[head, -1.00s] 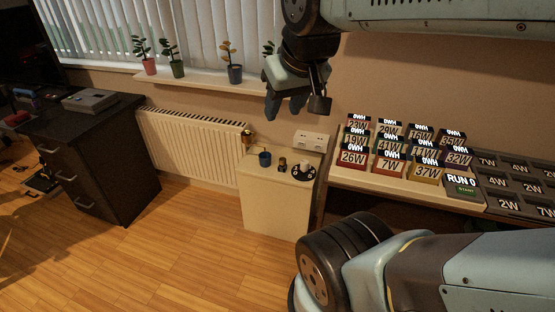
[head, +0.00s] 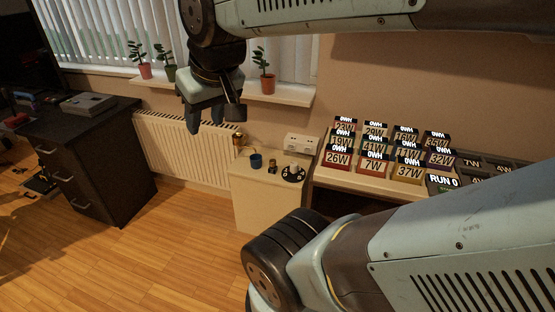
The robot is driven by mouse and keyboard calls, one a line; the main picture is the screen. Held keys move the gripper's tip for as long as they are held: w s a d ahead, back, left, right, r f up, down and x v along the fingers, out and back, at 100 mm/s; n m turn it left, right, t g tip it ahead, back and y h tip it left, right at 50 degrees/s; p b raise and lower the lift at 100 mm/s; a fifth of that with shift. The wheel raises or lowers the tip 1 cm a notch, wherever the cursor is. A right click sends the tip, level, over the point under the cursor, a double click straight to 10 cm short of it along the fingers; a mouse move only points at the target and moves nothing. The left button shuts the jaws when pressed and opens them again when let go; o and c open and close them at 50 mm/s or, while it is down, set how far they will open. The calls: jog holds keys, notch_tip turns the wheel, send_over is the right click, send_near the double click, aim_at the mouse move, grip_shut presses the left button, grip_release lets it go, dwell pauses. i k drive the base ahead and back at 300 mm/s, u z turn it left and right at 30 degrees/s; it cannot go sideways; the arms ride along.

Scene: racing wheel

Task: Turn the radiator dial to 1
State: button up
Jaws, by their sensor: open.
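The white radiator (head: 180,148) is on the wall below the window sill. A brass-coloured fitting (head: 238,141) is at its right end. A black round dial with pale marks and a light knob (head: 293,173) sits on top of the cream cabinet (head: 262,200) to the right of the radiator. Its numbers and setting are too small to read, and I cannot tell which of the two is the radiator dial. My gripper (head: 207,122) is open and empty, pointing down. In the picture it overlaps the radiator's upper part, left of the fitting and the dial.
A blue cup (head: 256,161) and a small dark-and-brass item (head: 272,168) stand beside the black dial. A white socket box (head: 301,143) is on the wall behind. Potted plants (head: 264,72) line the sill. A bench with numbered blocks (head: 374,167) is at right. The wooden floor (head: 150,245) is clear.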

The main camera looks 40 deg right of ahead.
aim_at(294, 165)
jog(key=u, duration=0.1)
jog(key=i, duration=2.05)
jog(key=z, duration=2.1)
jog(key=k, duration=0.85)
jog(key=z, duration=0.2)
jog(key=i, duration=0.15)
jog(key=u, duration=0.05)
